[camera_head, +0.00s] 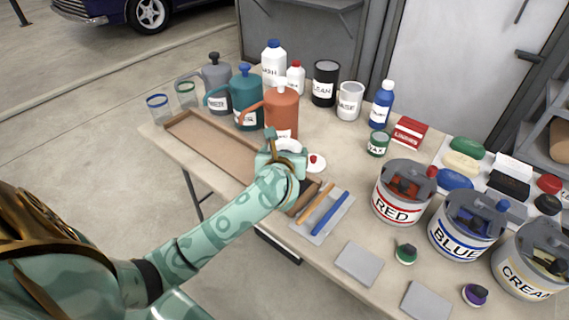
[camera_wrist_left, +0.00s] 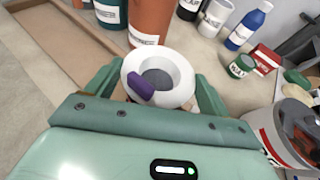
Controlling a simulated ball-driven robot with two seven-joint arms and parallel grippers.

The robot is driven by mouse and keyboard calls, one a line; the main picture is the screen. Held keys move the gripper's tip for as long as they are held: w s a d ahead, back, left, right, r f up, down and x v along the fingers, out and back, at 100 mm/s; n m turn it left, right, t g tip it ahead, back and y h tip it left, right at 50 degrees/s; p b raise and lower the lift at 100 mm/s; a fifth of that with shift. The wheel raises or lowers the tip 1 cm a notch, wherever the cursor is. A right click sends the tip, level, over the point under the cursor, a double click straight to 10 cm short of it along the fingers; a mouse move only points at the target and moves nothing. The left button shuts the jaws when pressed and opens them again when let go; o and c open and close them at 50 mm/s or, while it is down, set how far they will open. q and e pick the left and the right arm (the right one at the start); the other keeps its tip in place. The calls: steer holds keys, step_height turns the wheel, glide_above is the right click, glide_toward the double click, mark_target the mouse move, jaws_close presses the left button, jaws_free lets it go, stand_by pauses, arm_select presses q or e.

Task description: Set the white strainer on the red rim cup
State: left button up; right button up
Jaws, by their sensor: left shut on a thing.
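The white strainer (camera_wrist_left: 176,68) is a white ring with a grey mesh middle and a purple piece (camera_wrist_left: 140,85) across its near left side. My left gripper (camera_wrist_left: 160,92) is shut on it, with one green finger at each side. In the head view the strainer (camera_head: 289,145) shows partly behind my left gripper (camera_head: 281,158), over the table near the orange jug. I cannot make out a red rim cup in either view. A blue rim cup (camera_head: 157,106) and a green rim cup (camera_head: 186,92) stand at the table's far left. My right gripper is not in view.
An orange jug (camera_head: 281,110) stands just behind the strainer. A long wooden tray (camera_head: 215,148) lies to the left. A white disc with a red spot (camera_head: 316,162) lies to the right. Paint cans, including the red one (camera_head: 397,204), crowd the right.

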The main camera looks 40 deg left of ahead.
arm_select(q)
step_height(320, 180, down, 3)
steer(key=shift+a+f+b, duration=0.15)
steer(key=shift+f+b, duration=0.05)
steer(key=shift+b, duration=0.4)
steer(key=shift+w+f, duration=0.1)
steer(key=shift+f, duration=0.15)
steer(key=o, duration=0.9)
steer(key=shift+r, duration=0.35)
steer(key=p+v, duration=0.3)
steer(key=v, duration=0.9)
